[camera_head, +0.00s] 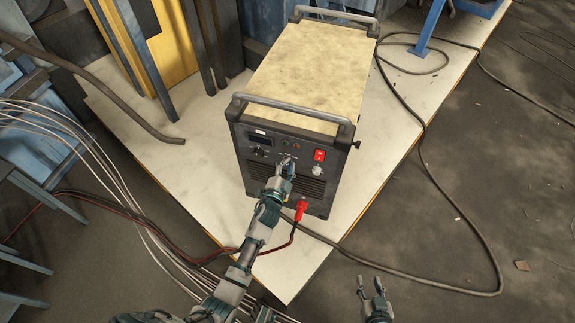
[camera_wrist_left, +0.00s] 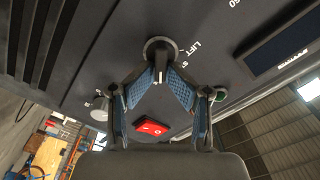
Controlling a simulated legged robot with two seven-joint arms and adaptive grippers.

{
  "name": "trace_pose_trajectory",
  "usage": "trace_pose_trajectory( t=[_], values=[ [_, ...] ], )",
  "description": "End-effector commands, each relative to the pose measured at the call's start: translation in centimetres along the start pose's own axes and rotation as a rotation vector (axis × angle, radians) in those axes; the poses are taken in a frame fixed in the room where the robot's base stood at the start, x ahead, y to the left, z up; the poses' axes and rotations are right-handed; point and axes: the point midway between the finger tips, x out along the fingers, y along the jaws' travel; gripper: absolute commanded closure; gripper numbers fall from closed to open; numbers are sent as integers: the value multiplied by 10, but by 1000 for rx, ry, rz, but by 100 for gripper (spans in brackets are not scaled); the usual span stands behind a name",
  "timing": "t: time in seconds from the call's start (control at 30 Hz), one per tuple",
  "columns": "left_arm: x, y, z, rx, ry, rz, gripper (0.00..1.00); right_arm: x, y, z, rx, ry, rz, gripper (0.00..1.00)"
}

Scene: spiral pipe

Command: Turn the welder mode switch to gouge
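The welder (camera_head: 308,70) is a box with a pale, stained top, two grey handles and a dark front panel. My left gripper (camera_head: 287,163) is at the middle of that panel and hides the mode switch in the head view. In the left wrist view the mode switch (camera_wrist_left: 160,48) is a round dark knob with "LIFT" printed beside it and another label partly hidden. The blue-padded fingers of my left gripper (camera_wrist_left: 162,78) converge on the knob's raised grip, one on each side. No "gouge" label is readable. My right gripper (camera_head: 371,287) is open and empty, low and right of the welder.
A red rocker switch (camera_head: 319,155) and a pale knob (camera_head: 317,170) are right of my left gripper. A red cable plug (camera_head: 300,208) sits below. The welder stands on a pale platform (camera_head: 200,165). Cables run left and right; the floor at right is mostly open.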

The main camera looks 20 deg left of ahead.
Motion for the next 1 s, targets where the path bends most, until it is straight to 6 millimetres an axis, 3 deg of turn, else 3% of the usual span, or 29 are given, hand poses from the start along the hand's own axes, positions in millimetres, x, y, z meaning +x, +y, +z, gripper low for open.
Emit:
trace_pose_trajectory(
  t=[0.37, 0.8, 1.0],
  values=[
    [-6, 1, 1, 0, -1, 1, 64, -2, 1, -2, -2, 6, 2, 60],
    [-94, 2, 1, 0, -2, 2, 64, -1, 0, -1, -1, 3, 1, 60],
    [-116, 2, 1, -1, -1, 2, 64, -1, 0, -1, -1, 2, 0, 60]
  ],
)
